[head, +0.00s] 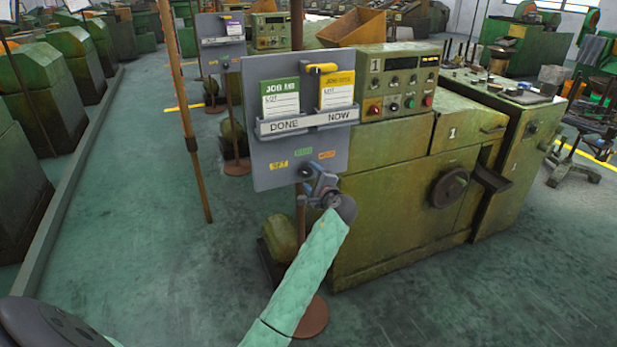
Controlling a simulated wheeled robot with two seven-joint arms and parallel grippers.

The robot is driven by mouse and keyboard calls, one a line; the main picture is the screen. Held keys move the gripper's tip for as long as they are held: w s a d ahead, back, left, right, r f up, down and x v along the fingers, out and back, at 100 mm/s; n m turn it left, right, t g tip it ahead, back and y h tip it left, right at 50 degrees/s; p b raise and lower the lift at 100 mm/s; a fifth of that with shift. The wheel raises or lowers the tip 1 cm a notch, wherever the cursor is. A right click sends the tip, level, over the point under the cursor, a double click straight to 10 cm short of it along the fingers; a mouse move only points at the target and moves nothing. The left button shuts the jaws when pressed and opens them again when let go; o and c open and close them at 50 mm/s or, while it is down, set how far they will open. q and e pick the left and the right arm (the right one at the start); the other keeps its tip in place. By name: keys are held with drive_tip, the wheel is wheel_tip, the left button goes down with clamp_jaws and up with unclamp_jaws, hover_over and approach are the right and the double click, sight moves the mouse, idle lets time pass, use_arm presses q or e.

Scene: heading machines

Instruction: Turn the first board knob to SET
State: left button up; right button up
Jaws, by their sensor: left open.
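The first board (258,103) is a grey upright panel on a post at the centre, in front of machine 1. Along its lower part are a yellow label (277,165) that seems to read SET, a green label (303,151) and an orange label (327,154). The small dark knob (305,170) sits below the green label; its pointer direction is too small to tell. My left gripper (314,180) is open right at the knob, just below and right of it. I cannot tell whether the fingers touch it. My right gripper is out of view.
The board holds a green card (280,98) over DONE and a yellow card (337,90) over NOW. Green machine 1 (390,220) with a handwheel (450,188) stands close behind at right. A second board (221,52) stands farther back.

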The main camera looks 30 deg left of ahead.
use_arm(q)
drive_tip(key=shift+b+v, duration=0.4)
drive_tip(key=shift+v, duration=2.1)
drive_tip(key=s+d+f+n+g+h, duration=0.1)
drive_tip(key=s+d+f+n+h, duration=0.4)
drive_tip(key=s+d+h, duration=0.3)
drive_tip(key=s+d+f+n+g+h, duration=0.1)
drive_tip(key=s+d+f+n+h, duration=0.4)
drive_tip(key=s+d, duration=0.55)
drive_tip(key=s+d+f+g+h, duration=0.1)
drive_tip(key=s+f, duration=0.4)
drive_tip(key=s, duration=0.5)
drive_tip(key=s+d+f+g+h, duration=0.1)
drive_tip(key=s+d+f+g, duration=0.2)
drive_tip(key=s, duration=0.7)
drive_tip(key=s+d+f+m+g, duration=0.1)
drive_tip(key=s+d+f+g, duration=0.1)
drive_tip(key=s+f, duration=0.5)
drive_tip(key=s+d, duration=0.1)
drive_tip(key=s, duration=0.2)
drive_tip(key=shift+s+d+f+h, duration=0.15)
drive_tip(key=shift+s+f+h, duration=0.05)
drive_tip(key=shift+f+h, duration=0.2)
